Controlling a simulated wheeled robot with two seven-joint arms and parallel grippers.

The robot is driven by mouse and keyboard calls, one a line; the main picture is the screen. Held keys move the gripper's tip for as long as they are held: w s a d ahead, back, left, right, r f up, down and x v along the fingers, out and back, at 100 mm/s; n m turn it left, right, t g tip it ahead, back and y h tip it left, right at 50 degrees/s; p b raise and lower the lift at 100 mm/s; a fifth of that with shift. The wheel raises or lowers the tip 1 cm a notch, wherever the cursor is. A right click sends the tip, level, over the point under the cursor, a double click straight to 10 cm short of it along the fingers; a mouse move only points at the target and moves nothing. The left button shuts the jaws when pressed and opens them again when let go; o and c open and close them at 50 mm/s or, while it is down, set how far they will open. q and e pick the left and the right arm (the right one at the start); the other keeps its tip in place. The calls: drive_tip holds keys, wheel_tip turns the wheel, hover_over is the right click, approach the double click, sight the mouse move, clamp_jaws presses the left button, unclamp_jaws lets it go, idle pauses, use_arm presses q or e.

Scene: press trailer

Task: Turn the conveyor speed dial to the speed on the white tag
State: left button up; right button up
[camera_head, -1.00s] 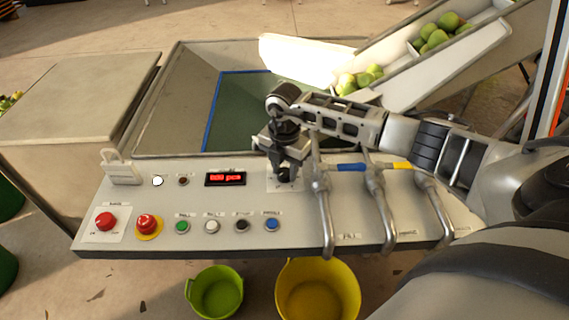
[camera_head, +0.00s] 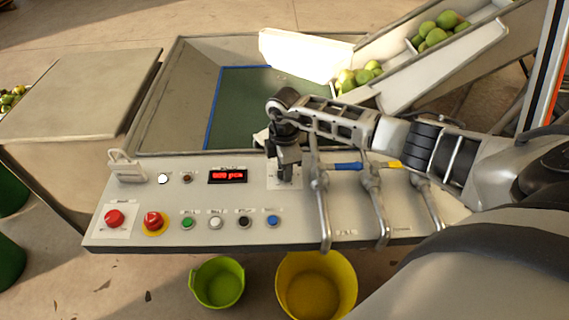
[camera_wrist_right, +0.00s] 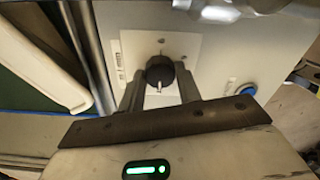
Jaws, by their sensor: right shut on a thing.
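The black conveyor speed dial (camera_wrist_right: 160,72) sits on a white plate (camera_wrist_right: 184,46) on the panel, with a pale pointer mark on its near side in the right wrist view. My right gripper (camera_wrist_right: 160,84) is shut on the dial, a finger on each side. In the head view my right gripper (camera_head: 286,178) reaches down over the plate and hides most of the dial. Markings on the plate are too small to read. I cannot make out a white tag with a readable speed. My left gripper is in no view.
Bent metal pipes with a blue handle (camera_head: 347,166) and a yellow handle (camera_head: 387,164) stand just right of my right gripper. The panel (camera_head: 130,195) carries a red display (camera_head: 228,176) and several buttons. A green bucket (camera_head: 218,283) and yellow bucket (camera_head: 315,287) stand below.

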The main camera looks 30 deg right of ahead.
drive_tip(key=shift+r, duration=0.1)
idle(0.4)
drive_tip(key=o, duration=1)
use_arm(q)
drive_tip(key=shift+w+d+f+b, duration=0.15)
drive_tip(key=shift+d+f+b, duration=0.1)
drive_tip(key=shift+b, duration=0.55)
use_arm(e)
wheel_tip(320, 180, up, 16)
